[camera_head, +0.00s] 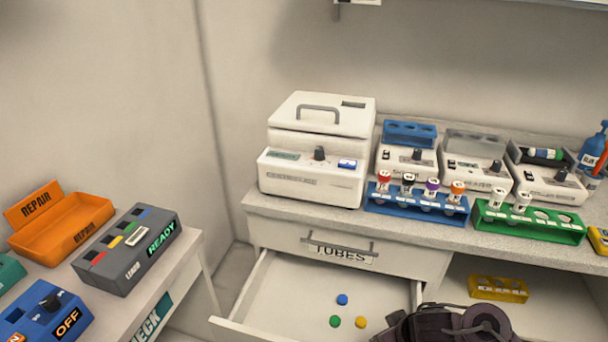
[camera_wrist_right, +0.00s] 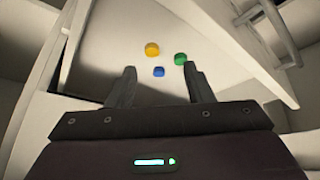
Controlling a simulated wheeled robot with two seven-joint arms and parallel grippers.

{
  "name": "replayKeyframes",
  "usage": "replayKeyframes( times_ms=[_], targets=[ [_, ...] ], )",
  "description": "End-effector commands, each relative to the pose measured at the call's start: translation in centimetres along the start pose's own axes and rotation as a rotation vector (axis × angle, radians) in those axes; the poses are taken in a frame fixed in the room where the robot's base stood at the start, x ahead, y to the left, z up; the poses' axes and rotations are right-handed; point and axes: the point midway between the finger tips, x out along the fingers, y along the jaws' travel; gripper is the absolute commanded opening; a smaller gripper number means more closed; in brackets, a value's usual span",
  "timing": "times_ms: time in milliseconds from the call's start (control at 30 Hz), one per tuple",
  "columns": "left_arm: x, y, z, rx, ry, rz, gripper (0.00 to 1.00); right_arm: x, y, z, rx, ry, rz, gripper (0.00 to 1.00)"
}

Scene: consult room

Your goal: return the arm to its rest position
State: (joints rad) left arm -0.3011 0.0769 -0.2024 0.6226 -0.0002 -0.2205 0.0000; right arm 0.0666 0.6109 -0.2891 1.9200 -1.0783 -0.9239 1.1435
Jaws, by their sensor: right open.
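My right gripper (camera_wrist_right: 160,85) is open and empty. In the wrist view its two dark fingers point toward the inside of the open drawer. In the head view only a dark part of my right arm (camera_head: 450,326) shows, at the drawer's front right corner. The open drawer (camera_head: 285,285), labelled TUBES, holds three small round pieces: blue (camera_head: 342,299), green (camera_head: 335,321) and yellow (camera_head: 361,322). They lie loose on its floor, apart from the fingers as far as I can tell. My left gripper is not in view.
The counter above holds a white lidded machine (camera_head: 315,150), a blue rack (camera_head: 415,207) with several capped tubes and a green rack (camera_head: 530,222) with two. A yellow rack (camera_head: 497,289) sits on the shelf below. A side table at left holds an orange REPAIR tray (camera_head: 62,222) and a grey box (camera_head: 127,250).

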Motion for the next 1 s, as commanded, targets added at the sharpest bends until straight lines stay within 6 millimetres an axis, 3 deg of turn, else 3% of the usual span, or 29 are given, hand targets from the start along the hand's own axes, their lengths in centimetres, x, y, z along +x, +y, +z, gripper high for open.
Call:
replayKeyframes(
  times_ms=[200,467,1000],
  targets=[
    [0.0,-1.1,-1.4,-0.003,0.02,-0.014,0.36,-1.1,-2.7,-0.8,-0.007,0.068,0.039,0.47],
    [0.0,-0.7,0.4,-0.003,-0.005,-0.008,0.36,-4.2,-4.4,0.0,0.051,0.075,0.114,0.47],
    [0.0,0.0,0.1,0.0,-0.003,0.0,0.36,-11.2,-4.9,8.0,0.256,-0.156,0.113,0.47]
  ],
)
